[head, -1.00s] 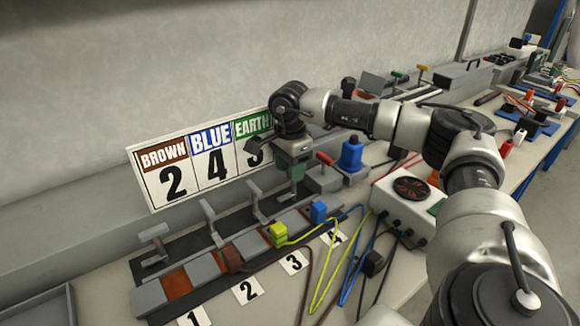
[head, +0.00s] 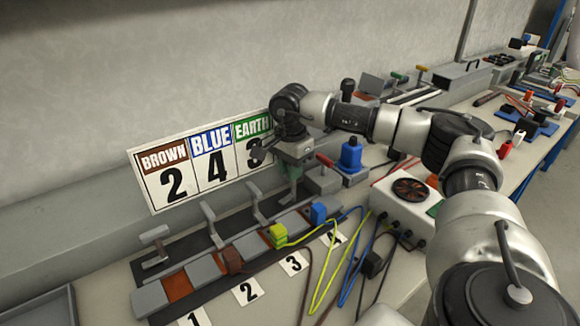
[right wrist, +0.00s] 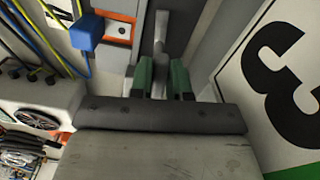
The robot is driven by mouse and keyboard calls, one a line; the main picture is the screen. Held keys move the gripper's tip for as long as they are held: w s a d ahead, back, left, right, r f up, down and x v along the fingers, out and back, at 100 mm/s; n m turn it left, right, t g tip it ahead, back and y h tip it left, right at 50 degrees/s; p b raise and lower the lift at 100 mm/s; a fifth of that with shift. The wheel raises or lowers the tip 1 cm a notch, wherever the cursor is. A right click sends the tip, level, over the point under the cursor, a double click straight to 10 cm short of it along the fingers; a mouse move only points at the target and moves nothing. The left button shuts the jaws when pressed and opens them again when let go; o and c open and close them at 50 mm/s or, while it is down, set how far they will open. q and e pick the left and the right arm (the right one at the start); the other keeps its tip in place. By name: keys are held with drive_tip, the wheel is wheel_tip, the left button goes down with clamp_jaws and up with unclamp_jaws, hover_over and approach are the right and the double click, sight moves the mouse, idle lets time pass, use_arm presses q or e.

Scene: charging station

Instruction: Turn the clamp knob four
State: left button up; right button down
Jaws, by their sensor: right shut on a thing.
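My right gripper (head: 292,178) is at the fourth clamp, at the far right end of the clamp row. In the right wrist view its green fingers (right wrist: 161,82) are shut on the grey clamp knob four (right wrist: 160,47), with its bar running up between them. In the head view the gripper hides most of this knob. The blue plug (head: 318,212) sits in the slot by number 4, and it also shows in the right wrist view (right wrist: 87,33). My left gripper is not in view.
Three other grey clamps (head: 209,222) stand to the left. A brown plug (head: 232,261) and a yellow-green plug (head: 278,235) sit in slots 2 and 3. The sign (head: 198,168) stands close behind. A white box (head: 405,205) and cables lie to the right.

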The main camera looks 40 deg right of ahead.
drive_tip(key=n, duration=0.3)
drive_tip(key=shift+s+n+p, duration=0.15)
drive_tip(key=shift+n+p, duration=0.25)
drive_tip(key=n, duration=0.4)
drive_tip(key=shift+s+d+p, duration=0.15)
drive_tip(key=shift+s+p, duration=0.05)
drive_tip(key=shift+p, duration=0.1)
drive_tip(key=shift+s+d+n, duration=0.1)
drive_tip(key=shift+d+n, duration=0.05)
drive_tip(key=shift+n, duration=1.85)
drive_tip(key=shift+s+d+n, duration=0.1)
drive_tip(key=shift+d+n, duration=0.05)
drive_tip(key=shift+n, duration=2.15)
drive_tip(key=c, duration=1.1)
unclamp_jaws()
drive_tip(key=shift+r, duration=0.15)
wheel_tip(320, 180, up, 11)
drive_tip(key=shift+f+p, duration=0.2)
drive_tip(key=shift+p, duration=0.1)
